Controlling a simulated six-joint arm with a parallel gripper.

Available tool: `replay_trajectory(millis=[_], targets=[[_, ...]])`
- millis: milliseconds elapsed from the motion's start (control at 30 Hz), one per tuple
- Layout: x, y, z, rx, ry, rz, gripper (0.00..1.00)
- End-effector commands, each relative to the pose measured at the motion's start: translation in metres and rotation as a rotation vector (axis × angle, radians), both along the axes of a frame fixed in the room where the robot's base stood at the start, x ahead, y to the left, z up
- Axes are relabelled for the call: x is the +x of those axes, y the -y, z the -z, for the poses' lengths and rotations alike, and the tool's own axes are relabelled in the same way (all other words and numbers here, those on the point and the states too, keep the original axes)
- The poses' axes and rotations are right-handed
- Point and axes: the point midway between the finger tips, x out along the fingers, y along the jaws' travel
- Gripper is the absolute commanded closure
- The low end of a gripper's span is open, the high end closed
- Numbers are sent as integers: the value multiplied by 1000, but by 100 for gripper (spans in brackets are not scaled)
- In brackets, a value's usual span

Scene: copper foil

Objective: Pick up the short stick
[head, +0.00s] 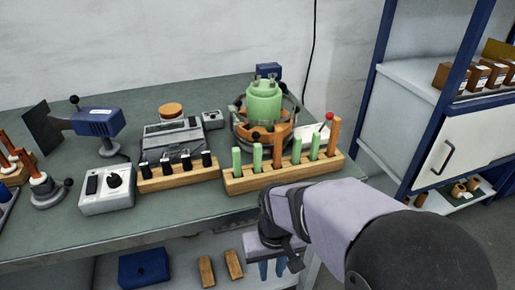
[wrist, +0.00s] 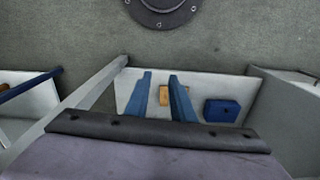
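A wooden rack (head: 285,175) on the bench holds a row of upright sticks. Several are green, such as the leftmost green stick (head: 236,160). One shorter copper-coloured stick (head: 278,150) stands mid-row, and a taller copper-coloured stick (head: 333,137) stands at the right end. I cannot tell which one is meant by the short stick. My gripper (head: 273,270) points down in front of the bench edge, below and apart from the rack. In the wrist view its blue fingers (wrist: 161,78) are spread and empty. The rack does not show there.
Behind the rack stands a green canister (head: 264,102) in a round frame. A smaller rack with black-topped pieces (head: 178,175) is to its left. Below the bench, a shelf holds a blue box (head: 144,268) and wooden blocks (head: 207,271). A shelving unit (head: 410,80) stands right.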

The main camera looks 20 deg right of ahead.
Motion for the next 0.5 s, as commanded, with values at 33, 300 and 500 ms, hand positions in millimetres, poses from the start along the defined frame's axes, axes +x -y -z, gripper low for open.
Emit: replay_trajectory(millis=[33,300,500], targets=[[7,1,-35,3,3,18,78],[36,4,-144,25,5,126,78],[56,8,-223,42,6,202,78]])
